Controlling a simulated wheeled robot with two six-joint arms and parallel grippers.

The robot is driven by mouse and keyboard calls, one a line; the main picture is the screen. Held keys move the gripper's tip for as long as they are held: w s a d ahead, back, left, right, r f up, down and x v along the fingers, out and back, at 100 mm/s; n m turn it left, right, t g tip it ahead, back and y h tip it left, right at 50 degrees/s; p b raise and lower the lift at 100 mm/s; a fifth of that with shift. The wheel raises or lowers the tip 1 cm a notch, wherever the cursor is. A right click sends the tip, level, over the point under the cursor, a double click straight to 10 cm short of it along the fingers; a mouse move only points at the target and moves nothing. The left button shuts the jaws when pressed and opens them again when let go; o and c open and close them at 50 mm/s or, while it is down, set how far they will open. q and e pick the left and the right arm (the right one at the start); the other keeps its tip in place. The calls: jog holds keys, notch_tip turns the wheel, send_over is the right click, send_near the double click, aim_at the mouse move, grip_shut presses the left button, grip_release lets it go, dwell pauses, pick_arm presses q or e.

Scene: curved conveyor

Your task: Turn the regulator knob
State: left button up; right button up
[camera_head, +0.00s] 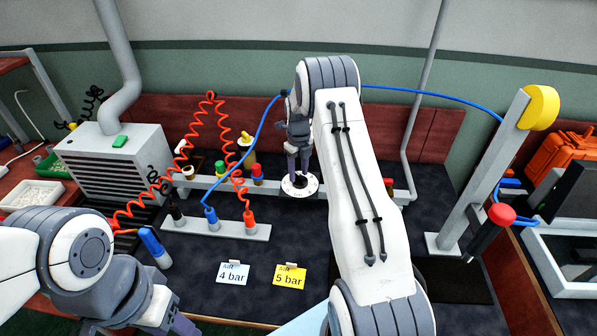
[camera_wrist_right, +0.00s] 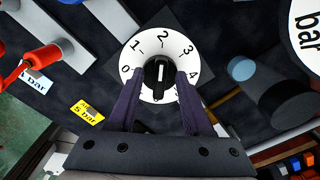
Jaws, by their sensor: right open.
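The regulator knob (camera_wrist_right: 157,77) is a black bar on a round white dial (camera_wrist_right: 183,47) numbered from 0 upward. In the right wrist view its white mark appears to face the 2. In the head view the white dial (camera_head: 311,186) lies below my right gripper (camera_head: 299,172). That gripper points down, and in the right wrist view (camera_wrist_right: 161,78) its two dark fingers are apart, one on each side of the knob. I cannot tell whether they touch it. My left gripper (camera_head: 180,326) is at the lower left edge, partly cut off, and away from the dial.
A white "4 bar" card (camera_head: 232,273) and a yellow "5 bar" card (camera_head: 290,277) lie on the dark table. Red coiled hoses (camera_head: 194,150) and a blue hose rise left of the dial. A grey post (camera_head: 484,170) with a red-knobbed lever (camera_head: 501,214) stands right.

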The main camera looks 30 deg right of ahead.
aim_at(298, 175)
notch_tip(298, 175, up, 10)
jog(key=b, duration=0.1)
jog(key=shift+r, duration=0.2)
dwell(0.5)
jog(key=s+a+r+n, duration=0.3)
jog(key=s+a+n, duration=0.1)
jog(key=a+n, duration=0.4)
jog(key=s+a+r+n, duration=0.2)
jog(key=s+a+n, duration=0.3)
jog(key=a, duration=0.4)
jog(key=s+a+r+n, duration=0.3)
jog(key=a+n, duration=0.4)
jog(key=a, duration=0.2)
jog(key=s+a+f+n, duration=0.1)
jog(key=s+a+n, duration=0.2)
jog(key=s+n, duration=0.8)
jog(key=s+a+f+n+y, duration=0.1)
jog(key=s+a+n, duration=0.2)
jog(key=s+n, duration=0.7)
jog(key=s, duration=0.2)
jog(key=shift+s+a+n, duration=0.15)
jog(key=shift+s+n, duration=0.2)
jog(key=shift+n, duration=0.05)
jog(key=shift+r, duration=0.1)
